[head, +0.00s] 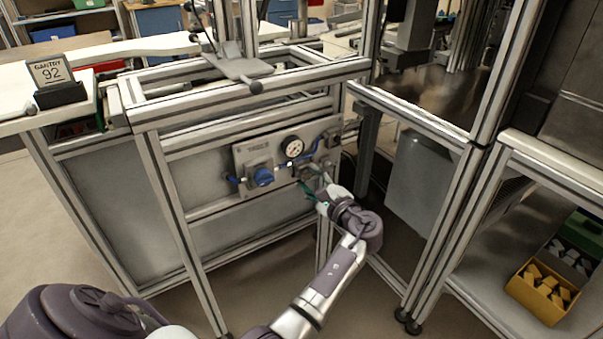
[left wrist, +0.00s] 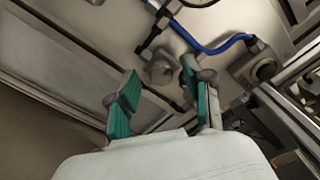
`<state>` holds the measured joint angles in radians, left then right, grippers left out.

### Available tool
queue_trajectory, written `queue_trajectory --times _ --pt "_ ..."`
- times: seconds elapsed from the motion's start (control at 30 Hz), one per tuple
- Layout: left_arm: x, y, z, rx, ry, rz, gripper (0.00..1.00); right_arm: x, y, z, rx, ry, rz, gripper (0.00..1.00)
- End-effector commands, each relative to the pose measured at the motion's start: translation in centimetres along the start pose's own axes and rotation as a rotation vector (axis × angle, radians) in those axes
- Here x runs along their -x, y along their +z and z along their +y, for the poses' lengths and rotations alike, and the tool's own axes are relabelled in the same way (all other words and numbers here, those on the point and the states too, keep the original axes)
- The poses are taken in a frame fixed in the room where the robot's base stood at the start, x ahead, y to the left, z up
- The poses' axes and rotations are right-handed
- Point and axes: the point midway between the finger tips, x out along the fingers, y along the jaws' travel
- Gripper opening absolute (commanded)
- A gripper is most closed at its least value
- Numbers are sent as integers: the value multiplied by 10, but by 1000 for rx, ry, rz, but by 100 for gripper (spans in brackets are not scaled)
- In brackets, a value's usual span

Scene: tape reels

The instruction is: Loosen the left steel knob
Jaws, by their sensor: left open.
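A steel knob (left wrist: 162,72) shows in the left wrist view on the panel, between and beyond my left gripper's fingertips. A second steel fitting (left wrist: 255,65) sits to its right, joined to a blue hose. In the head view the steel fittings (head: 304,171) on the lower right of the panel are small and partly hidden by my gripper. My left gripper (head: 312,182) is open, with its teal-padded fingers (left wrist: 160,84) pointing at the panel. Nothing is held; I cannot tell whether either finger touches the knob. My right gripper is not in view.
The panel (head: 246,155) also carries a blue knob (head: 263,176), a round gauge (head: 293,147) and blue hose. Aluminium frame posts (head: 172,215) stand around it. A yellow bin (head: 541,290) sits on the right shelf, and a "GANTRY 92" sign (head: 50,72) at left.

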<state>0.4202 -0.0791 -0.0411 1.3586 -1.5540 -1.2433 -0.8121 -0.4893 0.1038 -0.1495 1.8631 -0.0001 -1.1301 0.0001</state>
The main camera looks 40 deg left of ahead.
Motion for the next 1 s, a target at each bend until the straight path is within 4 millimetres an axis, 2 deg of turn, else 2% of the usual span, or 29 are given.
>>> queue_trajectory --times 0.37,0.67,0.97,1.0 --pt "2 0 0 0 0 -1 49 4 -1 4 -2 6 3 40" --pt "1 0 0 0 0 -1 0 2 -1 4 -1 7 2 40" --pt "1 -1 1 22 0 -1 0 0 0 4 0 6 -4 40" --pt "1 -1 1 32 0 -1 0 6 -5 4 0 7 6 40"
